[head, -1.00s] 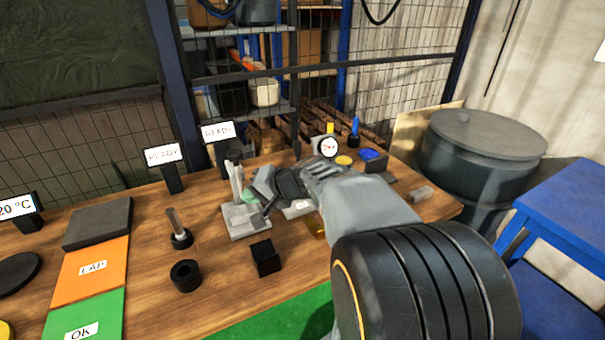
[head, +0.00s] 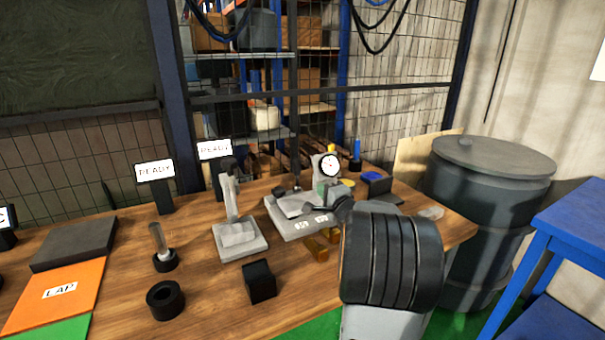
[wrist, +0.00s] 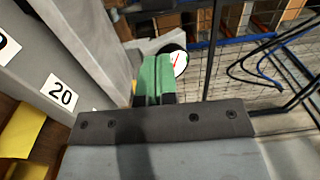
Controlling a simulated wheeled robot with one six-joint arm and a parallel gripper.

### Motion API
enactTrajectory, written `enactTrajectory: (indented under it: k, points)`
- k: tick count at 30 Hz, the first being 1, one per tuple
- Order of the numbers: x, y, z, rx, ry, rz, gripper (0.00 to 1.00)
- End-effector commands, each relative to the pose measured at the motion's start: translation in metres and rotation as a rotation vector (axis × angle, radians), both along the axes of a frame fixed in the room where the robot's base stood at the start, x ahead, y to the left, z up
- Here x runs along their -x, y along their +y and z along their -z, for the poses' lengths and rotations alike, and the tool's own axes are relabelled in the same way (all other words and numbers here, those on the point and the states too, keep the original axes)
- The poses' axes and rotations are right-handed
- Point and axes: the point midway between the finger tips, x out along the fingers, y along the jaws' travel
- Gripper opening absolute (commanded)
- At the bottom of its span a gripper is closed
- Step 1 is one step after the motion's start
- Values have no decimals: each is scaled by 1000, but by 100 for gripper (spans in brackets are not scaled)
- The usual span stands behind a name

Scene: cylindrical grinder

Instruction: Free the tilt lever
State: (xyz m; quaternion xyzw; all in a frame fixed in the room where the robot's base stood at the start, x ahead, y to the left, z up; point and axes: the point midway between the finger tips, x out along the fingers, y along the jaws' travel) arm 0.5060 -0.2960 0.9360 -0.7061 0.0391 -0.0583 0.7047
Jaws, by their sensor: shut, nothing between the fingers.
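My gripper (wrist: 153,78) shows green fingertips held together with nothing between them. In the head view the green tips (head: 323,190) are beside the dial gauge (head: 329,165), mostly hidden by my wrist. In the wrist view the dial gauge (wrist: 180,62) shows just right of the tips; I cannot tell whether they touch. A grey fixture (head: 290,228) with white number labels stands left of the gripper, and its face with a "20" label (wrist: 62,94) is close in the wrist view. I cannot pick out the tilt lever with certainty.
A grey stand with an upright post (head: 238,238), a black block (head: 259,281), a black ring (head: 165,299) and a pin in a black holder (head: 164,258) stand on the table's left. Brass-coloured pieces (head: 318,248) lie before the fixture. A dark drum (head: 488,200) stands right.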

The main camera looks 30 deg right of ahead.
Motion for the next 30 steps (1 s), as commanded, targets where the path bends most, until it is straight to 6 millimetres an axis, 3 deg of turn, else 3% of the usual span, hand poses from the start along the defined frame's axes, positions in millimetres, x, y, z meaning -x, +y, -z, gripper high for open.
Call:
enactTrajectory:
  k: [7, 21, 30]
  points:
    - [-17, -1, 0, -1, 0, -4, 0]
    - [-101, -12, -3, 0, 1, -4, 0]
    - [-133, -17, -4, 0, 0, -3, 0]
